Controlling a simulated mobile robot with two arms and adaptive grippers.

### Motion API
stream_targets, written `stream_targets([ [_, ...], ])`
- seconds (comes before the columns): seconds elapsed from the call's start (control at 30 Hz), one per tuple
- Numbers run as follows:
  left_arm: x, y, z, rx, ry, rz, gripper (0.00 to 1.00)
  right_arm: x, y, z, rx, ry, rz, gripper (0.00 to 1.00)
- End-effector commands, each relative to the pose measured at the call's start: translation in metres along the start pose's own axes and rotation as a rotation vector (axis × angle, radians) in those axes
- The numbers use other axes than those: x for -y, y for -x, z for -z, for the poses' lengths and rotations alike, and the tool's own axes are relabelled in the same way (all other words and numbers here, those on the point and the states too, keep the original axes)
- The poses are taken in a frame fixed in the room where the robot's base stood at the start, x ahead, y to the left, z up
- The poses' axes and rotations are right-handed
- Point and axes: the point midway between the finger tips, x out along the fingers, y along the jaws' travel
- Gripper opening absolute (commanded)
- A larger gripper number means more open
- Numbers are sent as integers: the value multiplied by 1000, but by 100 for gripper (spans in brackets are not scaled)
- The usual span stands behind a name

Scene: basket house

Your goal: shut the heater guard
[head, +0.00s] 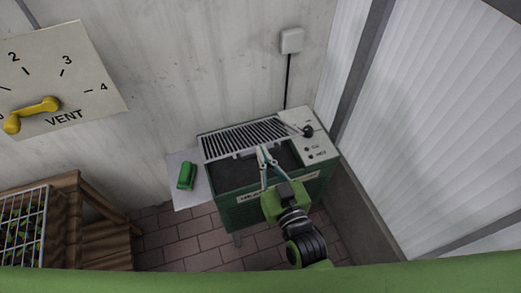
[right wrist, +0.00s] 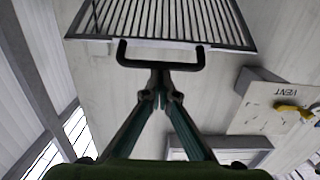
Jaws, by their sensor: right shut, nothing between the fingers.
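The heater (head: 270,208) is a green cabinet standing low against the wall. Its guard (head: 245,138) is a slatted grille, which stands raised at the back of the heater's top, with the dark opening (head: 235,175) uncovered in front. In the right wrist view the guard (right wrist: 165,20) is at the top, with a black bar handle (right wrist: 126,50) on its near edge. My right gripper (head: 262,152) is shut and empty, its fingertips (right wrist: 160,93) at the middle of the handle. I cannot tell whether they touch it. My left gripper is not in view.
A control panel with a dark knob (head: 307,131) is on the heater's right. A side shelf (head: 183,203) on the left carries a green object (head: 187,175). A VENT dial (head: 62,82) with a yellow lever is on the wall. A wooden stand (head: 105,215) is lower left.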

Motion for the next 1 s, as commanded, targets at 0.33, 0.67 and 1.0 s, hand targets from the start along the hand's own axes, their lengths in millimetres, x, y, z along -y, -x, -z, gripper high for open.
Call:
stream_targets([
  [0.33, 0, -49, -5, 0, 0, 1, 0, 0, 26, -58, -84, -1, 1, 0],
  [0.67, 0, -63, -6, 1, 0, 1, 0, 0, 37, -93, -83, 0, 0, 0],
  [1.0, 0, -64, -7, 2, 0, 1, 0, 0, 39, -99, -84, 0, 0, 0],
])
